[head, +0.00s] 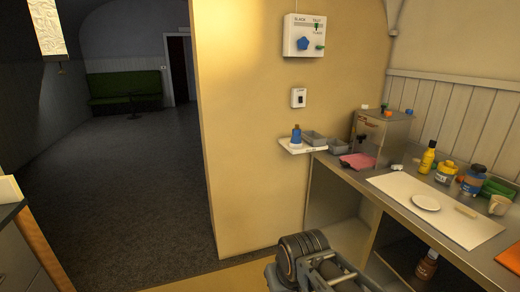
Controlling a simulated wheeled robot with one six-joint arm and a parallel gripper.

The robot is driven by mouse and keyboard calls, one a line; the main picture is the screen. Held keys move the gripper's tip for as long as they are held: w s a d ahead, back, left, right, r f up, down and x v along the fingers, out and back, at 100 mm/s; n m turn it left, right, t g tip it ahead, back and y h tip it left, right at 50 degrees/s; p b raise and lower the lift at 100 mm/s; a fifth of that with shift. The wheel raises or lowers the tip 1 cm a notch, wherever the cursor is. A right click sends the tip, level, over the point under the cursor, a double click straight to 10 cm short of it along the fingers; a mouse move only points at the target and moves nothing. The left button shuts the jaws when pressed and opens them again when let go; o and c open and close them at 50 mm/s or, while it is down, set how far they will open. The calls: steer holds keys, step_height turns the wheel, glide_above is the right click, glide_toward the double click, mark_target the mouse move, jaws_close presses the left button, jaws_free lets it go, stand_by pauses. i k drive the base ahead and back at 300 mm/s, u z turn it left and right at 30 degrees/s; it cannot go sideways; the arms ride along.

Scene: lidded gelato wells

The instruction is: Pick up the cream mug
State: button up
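The cream mug (498,205) stands on the counter at the right side of the head view, near the right edge of the picture. It looks upright, and nothing holds it. Part of my arm shows at the bottom middle, in front of the counter and well to the left of the mug. My gripper's fingers are not visible.
The counter (392,206) carries a white mat with a white saucer (426,202), a yellow bottle (428,157), jars (473,179) and green items (497,188) behind the mug. A metal box machine (380,138) stands farther back. Open floor (120,185) lies left of the yellow wall.

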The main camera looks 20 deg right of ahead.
mark_target(498, 206)
steer(key=z, duration=0.4)
steer(key=i, duration=1.25)
steer(key=z, duration=1.75)
steer(key=i, duration=1)
steer(key=z, duration=0.75)
